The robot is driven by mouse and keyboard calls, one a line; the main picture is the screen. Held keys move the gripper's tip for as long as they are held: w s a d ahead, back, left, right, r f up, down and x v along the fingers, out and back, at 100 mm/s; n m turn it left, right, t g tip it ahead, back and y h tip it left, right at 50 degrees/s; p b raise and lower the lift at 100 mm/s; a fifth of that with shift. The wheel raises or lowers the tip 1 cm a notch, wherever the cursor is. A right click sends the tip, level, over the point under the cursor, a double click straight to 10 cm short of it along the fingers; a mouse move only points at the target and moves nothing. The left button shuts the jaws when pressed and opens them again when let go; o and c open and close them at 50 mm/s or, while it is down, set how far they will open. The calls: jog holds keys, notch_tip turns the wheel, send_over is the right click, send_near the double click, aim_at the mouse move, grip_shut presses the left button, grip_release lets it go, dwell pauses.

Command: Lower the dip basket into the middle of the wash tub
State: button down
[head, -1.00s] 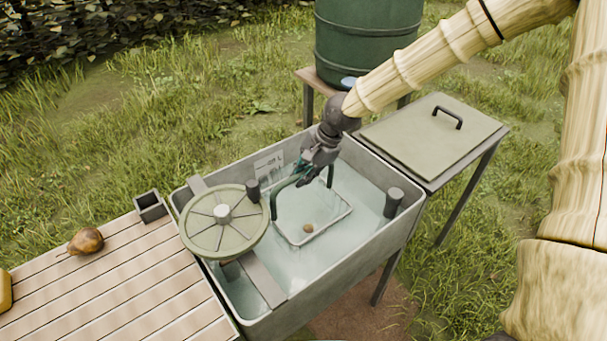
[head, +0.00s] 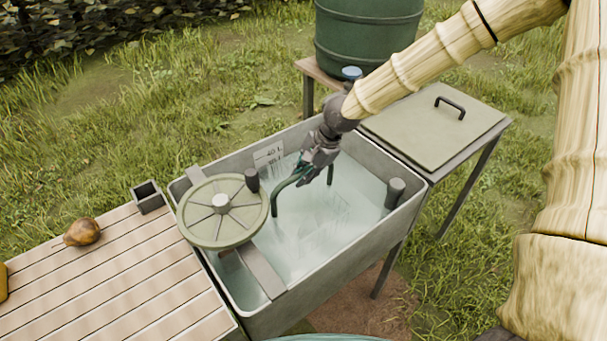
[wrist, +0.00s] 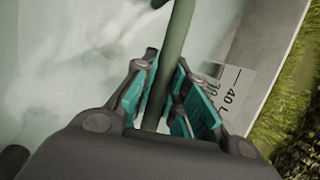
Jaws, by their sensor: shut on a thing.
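The wash tub (head: 340,265) is a grey metal trough of pale, cloudy water. The dip basket's dark green handle (head: 275,203) rises out of the water, and the basket body is under the surface, only faintly visible. My gripper (head: 303,178) is shut on the top of this handle, near the tub's back wall. In the wrist view, the teal-padded fingers of my gripper (wrist: 166,100) close around the green handle bar (wrist: 181,30). Whether the basket touches the tub floor cannot be seen.
A round green spoked wheel (head: 222,225) sits on a crossbar over the tub's left part. A dark cylinder (head: 395,192) stands at the right inner wall. A slatted table (head: 120,275) with a brown pear (head: 82,232) adjoins left; a lidded stand (head: 430,140) adjoins right.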

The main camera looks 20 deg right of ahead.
jog(key=shift+s+f, duration=0.45)
dwell(0.8)
jog(key=c, duration=1.4)
grip_release()
jog(key=shift+o, duration=0.2)
jog(key=shift+d, duration=0.1)
jog(key=v, duration=1.2)
jog(key=shift+s+d+f, duration=0.1)
jog(key=shift+s+f, duration=0.05)
